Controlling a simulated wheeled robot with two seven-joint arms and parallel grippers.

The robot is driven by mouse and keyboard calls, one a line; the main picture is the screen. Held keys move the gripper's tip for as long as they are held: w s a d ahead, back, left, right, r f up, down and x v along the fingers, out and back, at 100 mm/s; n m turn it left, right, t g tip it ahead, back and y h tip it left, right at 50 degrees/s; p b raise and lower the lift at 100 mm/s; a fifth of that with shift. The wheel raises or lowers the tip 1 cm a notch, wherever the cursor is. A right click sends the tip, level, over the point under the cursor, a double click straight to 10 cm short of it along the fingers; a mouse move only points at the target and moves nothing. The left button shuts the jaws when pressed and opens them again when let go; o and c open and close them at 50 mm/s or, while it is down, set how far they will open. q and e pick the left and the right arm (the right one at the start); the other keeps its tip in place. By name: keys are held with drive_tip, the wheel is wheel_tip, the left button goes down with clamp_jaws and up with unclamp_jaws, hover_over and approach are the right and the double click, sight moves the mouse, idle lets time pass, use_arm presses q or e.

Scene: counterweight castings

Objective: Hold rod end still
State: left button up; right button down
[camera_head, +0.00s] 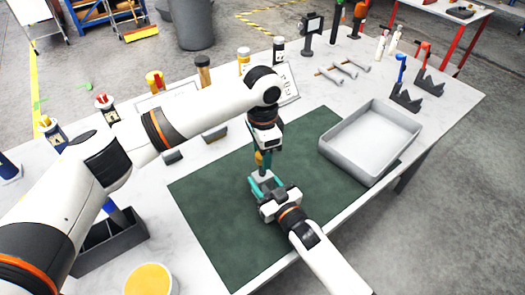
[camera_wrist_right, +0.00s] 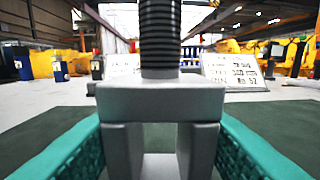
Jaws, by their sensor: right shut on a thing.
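The rod end (camera_wrist_right: 160,104) is a grey metal fork with a dark threaded rod (camera_wrist_right: 160,40) rising upright from its top. In the right wrist view it stands between my teal fingertips, with its two prongs pointing down. My right gripper (camera_head: 262,184) is shut on the rod end above the green mat. My left gripper (camera_head: 262,158) points down from above, directly over the right one. Its fingers are small and partly hidden here, so I cannot tell whether they are open or what they hold. The top of the rod is out of the wrist view.
The green mat (camera_head: 215,215) covers the middle of the table. An empty grey tray (camera_head: 345,160) stands to its right. A dark bin (camera_head: 110,245) and a yellow-topped tub (camera_head: 148,280) are at front left. Bottles, bolts (camera_head: 345,68) and tool stands (camera_head: 405,97) line the back and right.

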use_arm(q)
drive_tip(key=shift+o, duration=0.8)
wheel_tip(320, 180, up, 12)
use_arm(e)
drive_tip(key=c, duration=0.6)
unclamp_jaws()
drive_tip(key=shift+c, duration=0.2)
drive_tip(key=shift+s+d, duration=0.1)
